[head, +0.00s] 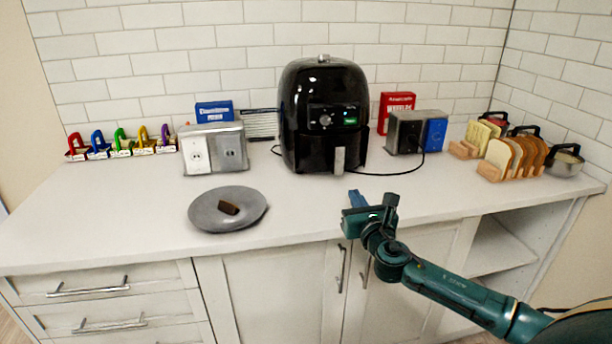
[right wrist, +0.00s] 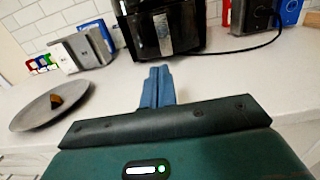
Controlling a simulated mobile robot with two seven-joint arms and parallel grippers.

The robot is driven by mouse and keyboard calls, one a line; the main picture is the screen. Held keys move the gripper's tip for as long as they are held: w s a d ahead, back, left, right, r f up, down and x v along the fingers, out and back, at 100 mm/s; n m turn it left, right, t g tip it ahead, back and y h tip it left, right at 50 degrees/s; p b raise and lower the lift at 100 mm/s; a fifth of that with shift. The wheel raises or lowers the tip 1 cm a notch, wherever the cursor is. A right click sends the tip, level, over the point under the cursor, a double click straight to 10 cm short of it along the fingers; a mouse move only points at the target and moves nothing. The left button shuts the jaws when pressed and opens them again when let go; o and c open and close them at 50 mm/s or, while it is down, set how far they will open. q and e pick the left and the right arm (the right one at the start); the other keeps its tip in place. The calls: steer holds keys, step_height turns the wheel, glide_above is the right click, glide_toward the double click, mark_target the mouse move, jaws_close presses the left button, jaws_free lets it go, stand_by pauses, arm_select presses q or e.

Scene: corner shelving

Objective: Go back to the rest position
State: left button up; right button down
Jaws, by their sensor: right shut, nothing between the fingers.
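My right gripper (head: 357,198) is over the front part of the white counter, in front of the black air fryer. Its blue fingers are together with nothing between them, as the right wrist view (right wrist: 158,86) also shows. The right arm comes in from the lower right in the head view. My left gripper is in neither view.
A grey plate (head: 204,213) with a small brown piece (head: 228,208) lies left of the gripper. The air fryer (head: 323,105) stands behind. Bread racks (head: 513,157) and pots (head: 565,162) are at right. The counter (head: 450,190) between is clear except for a black cable.

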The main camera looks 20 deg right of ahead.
steer(key=s+a+f+m+g, duration=0.7)
steer(key=s+f+m, duration=0.5)
steer(key=m, duration=0.4)
steer(key=s+a+f+m+g+y, duration=0.2)
steer(key=s+a+m+g, duration=0.25)
steer(key=s+m, duration=0.5)
steer(key=s+a+f+m+g+y, duration=0.25)
steer(key=s+a+m, duration=0.35)
steer(key=s, duration=0.6)
arm_select(q)
steer(key=p, duration=0.2)
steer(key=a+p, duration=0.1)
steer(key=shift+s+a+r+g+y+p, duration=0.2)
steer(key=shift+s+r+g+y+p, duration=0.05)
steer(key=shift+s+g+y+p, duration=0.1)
arm_select(e)
steer(key=w+a+f+n+t+y, duration=0.1)
steer(key=w+a+f+t+y, duration=0.1)
steer(key=w+a+t, duration=0.3)
steer(key=shift+w+a+f+t+y, duration=0.2)
steer(key=shift+a+f+t+y, duration=0.15)
steer(key=shift+a+t+y, duration=0.35)
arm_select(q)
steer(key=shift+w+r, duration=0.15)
arm_select(e)
steer(key=shift+a, duration=0.15)
